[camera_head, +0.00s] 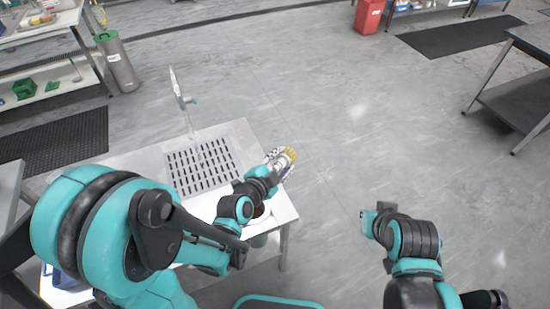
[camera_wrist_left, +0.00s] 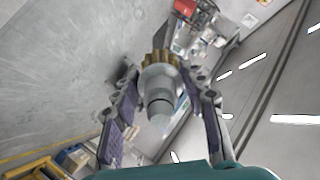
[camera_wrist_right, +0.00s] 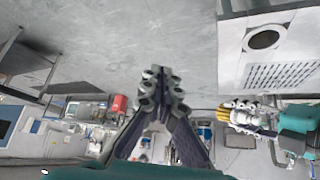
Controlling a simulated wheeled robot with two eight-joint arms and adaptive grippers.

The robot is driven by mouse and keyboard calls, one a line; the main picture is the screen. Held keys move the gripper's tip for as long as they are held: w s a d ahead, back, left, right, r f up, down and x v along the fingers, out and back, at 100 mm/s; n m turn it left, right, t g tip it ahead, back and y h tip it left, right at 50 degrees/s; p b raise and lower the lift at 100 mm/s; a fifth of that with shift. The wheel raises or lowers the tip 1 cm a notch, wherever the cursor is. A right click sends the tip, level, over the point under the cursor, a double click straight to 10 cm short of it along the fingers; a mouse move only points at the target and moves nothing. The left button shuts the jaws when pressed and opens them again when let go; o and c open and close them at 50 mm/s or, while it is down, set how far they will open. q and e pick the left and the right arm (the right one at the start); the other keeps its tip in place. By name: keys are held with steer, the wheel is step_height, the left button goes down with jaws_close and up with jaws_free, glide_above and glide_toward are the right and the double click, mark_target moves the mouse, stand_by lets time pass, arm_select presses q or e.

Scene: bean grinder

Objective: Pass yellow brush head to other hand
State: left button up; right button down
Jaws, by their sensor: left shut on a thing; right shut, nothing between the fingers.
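The yellow brush head (camera_head: 291,153) has yellow bristles on a pale, grey-tipped body. My left gripper (camera_head: 279,161) is shut on it and holds it up past the right end of the white table. In the left wrist view the brush head (camera_wrist_left: 160,80) lies between the two fingers, bristles pointing outward. The right wrist view also shows the brush head (camera_wrist_right: 222,115) in the left gripper (camera_wrist_right: 242,110), to the right of my right gripper. My right gripper (camera_wrist_right: 160,88) is shut and empty, apart from the brush head.
The white table (camera_head: 240,133) with a slotted drain grate (camera_head: 203,166) and a faucet (camera_head: 183,103) stands under my left arm. A grey cylinder bin (camera_head: 118,62) and a red bin (camera_head: 369,16) stand further back. Open floor lies between my two arms.

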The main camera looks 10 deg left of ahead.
arm_select(q)
steer(key=shift+d, duration=0.15)
arm_select(e)
steer(key=c, duration=1.8)
jaws_free()
steer(key=shift+c, duration=0.2)
arm_select(q)
steer(key=shift+s, duration=0.1)
arm_select(e)
steer(key=o, duration=0.5)
steer(key=shift+w+a+r, duration=0.1)
steer(key=shift+w+r, duration=0.05)
arm_select(q)
steer(key=shift+d, duration=0.1)
arm_select(e)
steer(key=o, duration=1.3)
steer(key=w+a+r+m+g, duration=0.1)
steer(key=m, duration=0.1)
steer(key=w+a+r+m+y, duration=0.1)
steer(key=w+r+m, duration=0.1)
steer(key=shift+w+a+m+g, duration=0.1)
steer(key=shift+a+m+g, duration=0.2)
steer(key=shift+g, duration=0.1)
steer(key=shift+o, duration=0.2)
steer(key=m+g+y, duration=0.5)
steer(key=m+g, duration=0.2)
steer(key=m, duration=1.1)
glide_toward(286, 155)
steer(key=x, duration=1.1)
steer(key=shift+a, duration=0.15)
